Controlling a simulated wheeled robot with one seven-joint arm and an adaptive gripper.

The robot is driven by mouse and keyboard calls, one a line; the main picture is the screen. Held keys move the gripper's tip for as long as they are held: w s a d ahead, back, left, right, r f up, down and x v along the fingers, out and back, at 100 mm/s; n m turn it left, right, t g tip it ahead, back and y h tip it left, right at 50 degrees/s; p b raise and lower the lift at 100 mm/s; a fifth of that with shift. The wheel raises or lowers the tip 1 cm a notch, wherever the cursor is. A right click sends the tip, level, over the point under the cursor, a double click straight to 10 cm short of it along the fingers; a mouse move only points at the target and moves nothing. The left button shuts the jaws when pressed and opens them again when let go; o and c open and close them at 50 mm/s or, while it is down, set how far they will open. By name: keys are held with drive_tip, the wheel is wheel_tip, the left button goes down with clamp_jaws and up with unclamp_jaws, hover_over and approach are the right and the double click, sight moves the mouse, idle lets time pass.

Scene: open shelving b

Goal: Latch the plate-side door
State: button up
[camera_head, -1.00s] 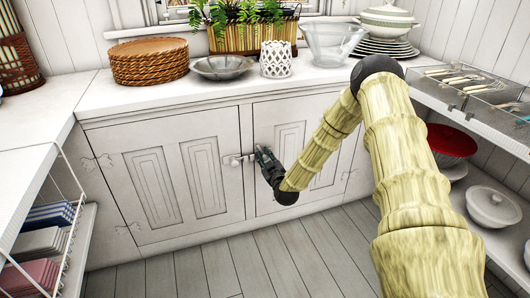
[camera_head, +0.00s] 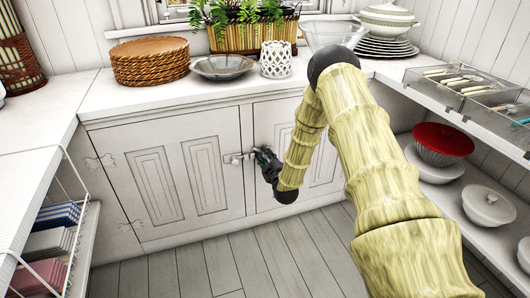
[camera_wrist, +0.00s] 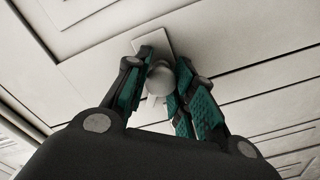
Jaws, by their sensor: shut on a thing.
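The low cabinet has a left door (camera_head: 128,200) and a right door (camera_head: 266,113), the one under the plates. Both look flush with the frame. A metal latch (camera_head: 236,158) sits across the seam between them at mid height. My gripper (camera_head: 259,156) is at this latch, on the right door's side. In the wrist view my gripper (camera_wrist: 165,72) is shut on a round latch knob (camera_wrist: 159,79), one finger on each side. The knob's backplate (camera_wrist: 153,44) shows behind it. My fingers hide part of the latch, so its exact position is unclear.
The countertop (camera_head: 100,97) above holds wicker placemats (camera_head: 149,62), a metal bowl (camera_head: 221,67) and stacked plates (camera_head: 388,47). A shelf on the right carries a red bowl (camera_head: 443,140). A wire rack stands at left. The floor (camera_head: 205,262) before the doors is clear.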

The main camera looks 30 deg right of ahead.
drive_tip(key=n, duration=0.1)
drive_tip(key=n+p, duration=0.1)
drive_tip(key=n, duration=0.1)
drive_tip(key=shift+d+r+n, duration=0.15)
drive_tip(key=shift+r+n, duration=0.05)
drive_tip(key=shift+n, duration=0.1)
clamp_jaws()
drive_tip(key=shift+d+n+p, duration=0.1)
drive_tip(key=shift+n+p, duration=0.3)
drive_tip(key=shift+n, duration=1.5)
drive_tip(key=o, duration=1)
unclamp_jaws()
drive_tip(key=shift+s, duration=0.1)
drive_tip(key=shift+f, duration=0.1)
drive_tip(key=v, duration=1.2)
drive_tip(key=shift+a, duration=0.25)
